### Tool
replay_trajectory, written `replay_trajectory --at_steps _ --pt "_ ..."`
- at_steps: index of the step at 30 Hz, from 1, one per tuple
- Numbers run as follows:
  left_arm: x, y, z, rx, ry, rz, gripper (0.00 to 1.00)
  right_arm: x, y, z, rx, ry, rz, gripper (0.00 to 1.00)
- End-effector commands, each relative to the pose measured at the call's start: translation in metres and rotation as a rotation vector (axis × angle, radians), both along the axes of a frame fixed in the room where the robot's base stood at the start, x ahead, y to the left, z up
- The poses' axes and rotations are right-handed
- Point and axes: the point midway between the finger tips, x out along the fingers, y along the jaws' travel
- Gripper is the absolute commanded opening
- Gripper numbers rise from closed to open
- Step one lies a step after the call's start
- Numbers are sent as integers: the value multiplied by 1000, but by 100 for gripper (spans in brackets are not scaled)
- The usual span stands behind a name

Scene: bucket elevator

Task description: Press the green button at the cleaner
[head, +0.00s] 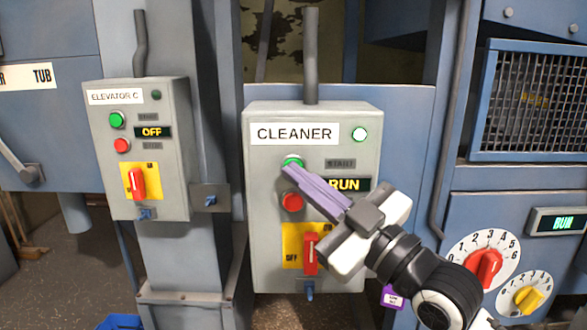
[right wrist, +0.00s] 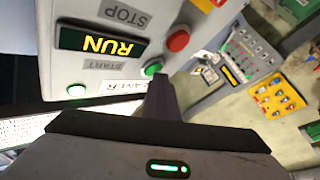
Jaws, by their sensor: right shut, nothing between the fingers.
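The cleaner box (head: 262,190) is a grey control box labelled CLEANER in the middle of the head view. Its green button (head: 292,161) is partly covered by the tips of my right gripper (head: 287,170). The right gripper is shut and empty, with its purple fingers pointing at the button. In the right wrist view the green button (right wrist: 153,68) is just beyond the fingertips (right wrist: 160,78); I cannot tell whether they touch. The display (head: 350,184) reads RUN, and the lamp (head: 360,134) at the top right is lit. My left gripper is not in view.
The red button (head: 292,202) is just below the fingers, and a red rotary switch (head: 310,254) sits lower on a yellow plate. The Elevator C box (head: 181,150), reading OFF, stands to the left. Red (head: 485,268) and yellow (head: 528,298) dials are at the right.

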Motion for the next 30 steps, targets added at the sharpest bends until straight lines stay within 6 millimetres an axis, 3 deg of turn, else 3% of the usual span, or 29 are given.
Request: replay_trajectory --at_steps 10,21,30 --pt "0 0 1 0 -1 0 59 1 -1 -1 -2 1 -2 0" --pt "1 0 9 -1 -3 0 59 -16 -1 -1 -2 2 -2 0" --pt "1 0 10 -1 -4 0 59 -17 -1 -1 -2 1 -1 0"
